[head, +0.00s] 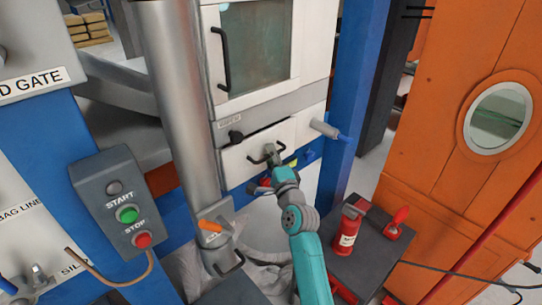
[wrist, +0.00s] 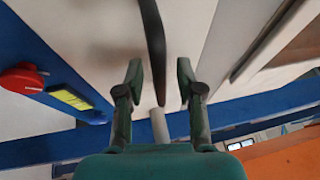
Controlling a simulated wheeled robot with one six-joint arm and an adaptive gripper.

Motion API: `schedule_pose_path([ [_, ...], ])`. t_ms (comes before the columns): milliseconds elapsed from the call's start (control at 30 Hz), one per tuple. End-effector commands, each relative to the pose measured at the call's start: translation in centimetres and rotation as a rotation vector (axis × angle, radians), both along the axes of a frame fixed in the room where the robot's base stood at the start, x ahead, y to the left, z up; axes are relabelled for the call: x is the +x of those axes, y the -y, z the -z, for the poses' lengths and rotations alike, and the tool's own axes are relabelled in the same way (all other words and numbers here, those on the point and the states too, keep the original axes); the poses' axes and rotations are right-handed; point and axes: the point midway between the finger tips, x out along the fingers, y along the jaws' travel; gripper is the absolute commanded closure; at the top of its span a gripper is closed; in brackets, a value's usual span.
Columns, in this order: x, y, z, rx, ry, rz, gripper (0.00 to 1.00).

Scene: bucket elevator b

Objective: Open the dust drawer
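The dust drawer (head: 245,162) is a white front panel below the glazed door, with a dark bar handle; it looks flush with the cabinet. My gripper (head: 273,155) is at the handle (head: 257,159) in the head view, coming from the lower right. In the wrist view my gripper (wrist: 158,72) is open, its two fingers apart. The black handle (wrist: 152,35) runs between the fingers' lines, and I see clear gaps on both sides. Whether the fingertips reach past the bar in depth, I cannot tell.
A black knob (head: 236,136) sits left above the drawer, and a grey cylinder (head: 324,129) sticks out at right. A blue post (head: 352,80) stands right of the cabinet. A grey pipe (head: 185,100) rises at left.

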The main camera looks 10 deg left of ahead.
Motion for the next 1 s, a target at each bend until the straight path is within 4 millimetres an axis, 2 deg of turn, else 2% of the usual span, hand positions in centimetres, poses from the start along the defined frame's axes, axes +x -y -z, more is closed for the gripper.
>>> schedule_pose_path([
  [33, 0.0, 0.0, 0.0, 0.000, 0.000, 0.000, 0.63],
  [67, 0.0, 0.0, 0.0, 0.000, 0.000, 0.000, 0.68],
  [100, 0.0, 0.0, 0.0, 0.000, 0.000, 0.000, 0.78],
  [200, 0.0, 0.0, 0.0, 0.000, 0.000, 0.000, 1.00],
  [500, -0.1, 0.1, 0.1, 0.000, -0.001, 0.000, 1.00],
  [667, -0.7, 0.8, 0.2, -0.001, -0.002, 0.001, 1.00],
  [867, -2.7, 3.5, 0.2, -0.001, -0.002, 0.003, 1.00],
  [1000, -4.8, 6.2, 0.2, 0.000, -0.001, 0.003, 1.00],
])
